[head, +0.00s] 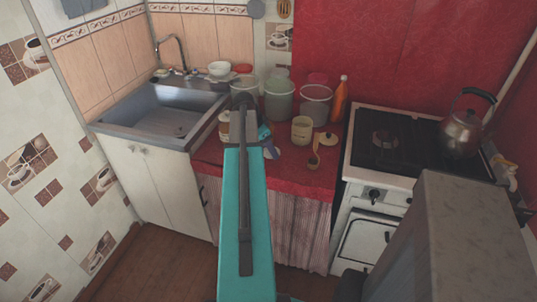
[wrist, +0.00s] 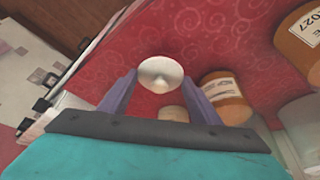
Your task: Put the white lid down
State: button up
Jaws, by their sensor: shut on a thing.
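The white lid (wrist: 160,74), round with a pale raised middle, sits between the tips of my gripper's two purple fingers (wrist: 160,82) in the wrist view. My gripper is shut on it, over the red patterned counter cloth (wrist: 185,38). I cannot tell how high the lid is above the cloth. In the head view my teal arm reaches to the red counter (head: 290,180) and hides much of the gripper; I cannot make out the lid there.
A sink (head: 160,110) is left, a stove (head: 415,140) right. A labelled jar (wrist: 224,88) is close right of my fingers.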

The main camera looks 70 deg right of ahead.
aim_at(268, 152)
jog(key=shift+f, duration=0.1)
dwell(0.3)
jog(key=shift+f+p, duration=0.55)
jog(key=shift+f, duration=1.1)
jog(key=shift+f, duration=0.2)
jog(key=o, duration=1)
jog(key=shift+r, duration=0.2)
jog(key=shift+b+v, duration=0.95)
jog(key=shift+v, duration=5.05)
